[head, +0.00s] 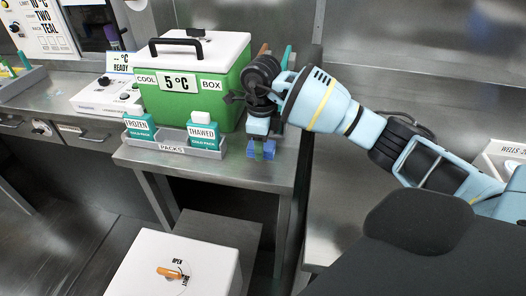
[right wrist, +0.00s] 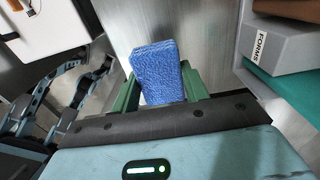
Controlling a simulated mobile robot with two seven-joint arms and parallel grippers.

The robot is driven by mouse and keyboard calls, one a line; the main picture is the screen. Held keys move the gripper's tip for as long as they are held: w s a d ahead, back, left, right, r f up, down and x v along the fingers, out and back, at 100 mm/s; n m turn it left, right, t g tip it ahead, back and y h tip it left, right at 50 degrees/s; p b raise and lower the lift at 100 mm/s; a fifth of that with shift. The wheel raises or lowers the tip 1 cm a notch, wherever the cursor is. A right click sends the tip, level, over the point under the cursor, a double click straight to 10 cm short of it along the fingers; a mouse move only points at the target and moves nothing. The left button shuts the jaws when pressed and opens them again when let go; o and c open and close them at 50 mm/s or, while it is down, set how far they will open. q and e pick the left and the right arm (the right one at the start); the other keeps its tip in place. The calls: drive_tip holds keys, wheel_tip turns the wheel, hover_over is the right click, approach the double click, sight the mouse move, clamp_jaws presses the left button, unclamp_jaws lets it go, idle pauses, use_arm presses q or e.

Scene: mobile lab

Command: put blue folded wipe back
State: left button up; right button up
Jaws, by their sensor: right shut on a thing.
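The blue folded wipe (right wrist: 158,72) is a small, textured blue block, seen in the right wrist view between the green fingers of my right gripper (right wrist: 160,88). The gripper is shut on it. In the head view, my right gripper (head: 261,146) points down at the right end of the steel bench, to the right of the thawed pack, and the blue of the wipe shows at its fingertips. My left gripper is not in view.
A green cool box (head: 190,95) with a white lid stands on the bench. In front is a grey packs tray (head: 172,149) with frozen (head: 138,127) and thawed (head: 205,133) packs. A grey holder marked FORMS (right wrist: 280,42) is close on the right in the wrist view. A white bin (head: 150,255) stands below.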

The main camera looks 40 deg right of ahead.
drive_tip(key=shift+w+d, duration=0.1)
drive_tip(key=shift+d, duration=0.1)
drive_tip(key=shift+d+f, duration=0.2)
drive_tip(key=shift+f, duration=1.55)
drive_tip(key=shift+f, duration=0.15)
drive_tip(key=o, duration=1)
drive_tip(key=shift+c, duration=0.2)
wheel_tip(320, 180, up, 12)
drive_tip(key=shift+r, duration=0.15)
